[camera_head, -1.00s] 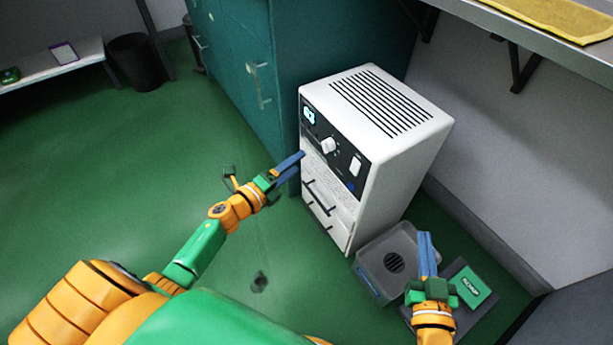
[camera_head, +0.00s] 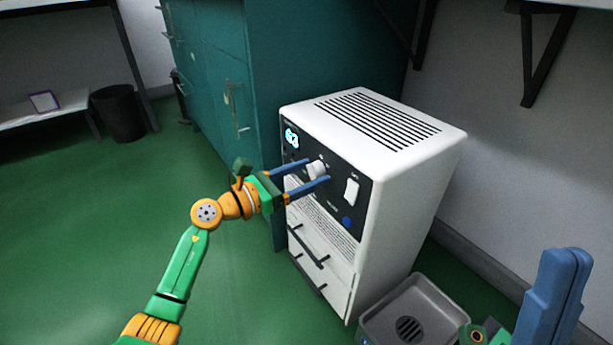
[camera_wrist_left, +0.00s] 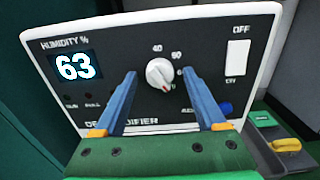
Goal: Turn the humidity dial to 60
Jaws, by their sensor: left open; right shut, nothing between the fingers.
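The white dehumidifier (camera_head: 430,170) stands on the floor with a black control panel. Its white humidity dial (camera_wrist_left: 160,73) has a small red mark at its lower right; numbers beside it start at 40, some hidden by a finger. The display (camera_wrist_left: 77,67) reads 63. My left gripper (camera_head: 318,170) is open, with its blue fingers reaching to the panel on either side of the dial. In the left wrist view the gripper (camera_wrist_left: 160,74) shows the dial between the fingertips, apart from both. My right gripper (camera_head: 566,258) is shut and empty at the lower right.
A white switch (camera_head: 351,192) labelled OFF and a blue button (camera_head: 347,221) sit right of the dial. Drawers with dark handles are below. A teal cabinet (camera_head: 330,50) stands behind left, and a grey tray (camera_head: 440,290) lies at the front right.

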